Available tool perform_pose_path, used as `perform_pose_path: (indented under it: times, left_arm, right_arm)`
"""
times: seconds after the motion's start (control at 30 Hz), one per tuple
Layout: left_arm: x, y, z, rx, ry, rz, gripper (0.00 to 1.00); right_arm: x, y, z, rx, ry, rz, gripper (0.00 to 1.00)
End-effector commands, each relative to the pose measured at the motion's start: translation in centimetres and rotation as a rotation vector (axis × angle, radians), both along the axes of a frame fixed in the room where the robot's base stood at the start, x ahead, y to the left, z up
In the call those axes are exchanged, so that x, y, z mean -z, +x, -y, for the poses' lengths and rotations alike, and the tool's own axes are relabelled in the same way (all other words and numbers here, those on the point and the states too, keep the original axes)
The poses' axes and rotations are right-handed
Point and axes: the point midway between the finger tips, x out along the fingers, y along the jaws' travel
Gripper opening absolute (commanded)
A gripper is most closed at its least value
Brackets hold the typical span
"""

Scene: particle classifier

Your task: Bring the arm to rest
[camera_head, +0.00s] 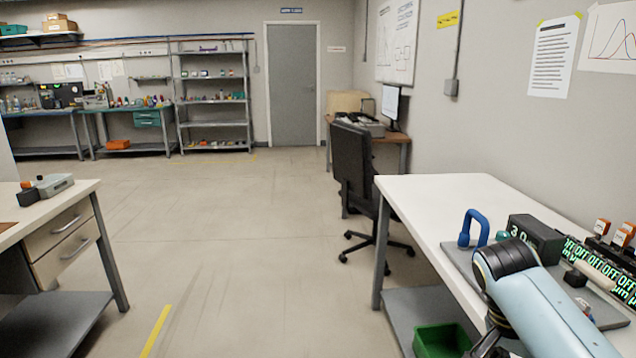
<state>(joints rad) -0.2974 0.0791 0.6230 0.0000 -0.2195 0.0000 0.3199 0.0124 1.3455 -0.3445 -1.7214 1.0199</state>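One of my arms, which I take to be the right, comes in from the lower right corner. Its pale blue link (548,310) and dark, rounded joint (505,260) are above the front of the white workbench (432,205). A darker part of the arm hangs below the joint and is cut off by the bottom edge. No fingertips of this arm can be made out. My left arm and gripper are not in the picture.
The workbench holds a grey board with a blue handle (474,228), a black display box (536,238) and green-lit "OFF" displays. A green bin (440,341) is below. An office chair (357,172) stands beyond. The middle floor is clear; a drawer bench (62,240) is left.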

Motion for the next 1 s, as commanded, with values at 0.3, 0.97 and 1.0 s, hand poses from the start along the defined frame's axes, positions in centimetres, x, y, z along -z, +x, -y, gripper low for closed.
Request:
perform_pose_path:
  times: [0.3, 0.97, 1.0]
  left_arm:
    - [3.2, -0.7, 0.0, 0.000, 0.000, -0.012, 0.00]
    - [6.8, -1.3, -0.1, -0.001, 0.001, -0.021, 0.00]
    - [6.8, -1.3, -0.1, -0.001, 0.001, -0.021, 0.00]
  right_arm:
    - [19.2, -15.4, 0.3, -0.192, 0.083, -0.244, 0.59]
    - [40.5, -44.6, -1.3, -1.001, 0.280, -0.135, 0.59]
    - [40.5, -44.0, -1.3, -1.033, 0.264, -0.113, 0.59]
